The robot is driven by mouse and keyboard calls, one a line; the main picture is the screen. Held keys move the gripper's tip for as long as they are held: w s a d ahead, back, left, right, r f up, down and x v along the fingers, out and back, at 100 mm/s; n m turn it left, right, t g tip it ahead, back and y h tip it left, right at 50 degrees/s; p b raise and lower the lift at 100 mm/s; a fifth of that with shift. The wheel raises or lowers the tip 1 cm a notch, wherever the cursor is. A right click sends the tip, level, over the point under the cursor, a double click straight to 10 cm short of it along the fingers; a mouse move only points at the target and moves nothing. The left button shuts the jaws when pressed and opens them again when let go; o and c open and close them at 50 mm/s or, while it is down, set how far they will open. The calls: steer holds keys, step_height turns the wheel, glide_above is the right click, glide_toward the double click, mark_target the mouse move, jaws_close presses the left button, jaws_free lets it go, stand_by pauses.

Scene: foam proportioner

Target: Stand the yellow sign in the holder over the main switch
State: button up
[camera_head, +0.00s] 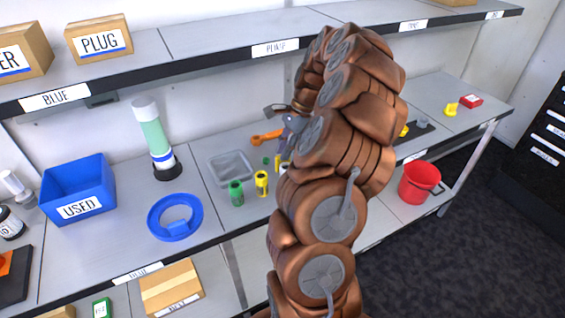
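I cannot surely tell which thing is the yellow sign. A small yellow piece (451,109) sits on the right part of the bench, and another yellow bit (404,131) shows just right of my arm. Next to that bit is a dark flat base (417,132) with a grey knob (422,122); whether this is the main switch or holder is unclear. My gripper (281,112) is mostly hidden behind my copper-coloured arm, above the middle of the bench. Its fingers and anything in them cannot be made out.
An orange-handled thing (266,137), a grey tray (231,167), and green (236,193) and yellow (261,183) cylinders are near the gripper. A red bucket (419,183) is right.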

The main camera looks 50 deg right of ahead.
mark_target(280, 162)
steer(key=shift+d+p+x, duration=0.15)
steer(key=shift+p+x, duration=0.3)
steer(key=shift+x, duration=0.75)
steer(key=shift+d+p+x, duration=0.1)
steer(key=shift+p+x, duration=0.35)
steer(key=shift+x, duration=0.8)
steer(key=shift+f, duration=0.1)
jaws_close()
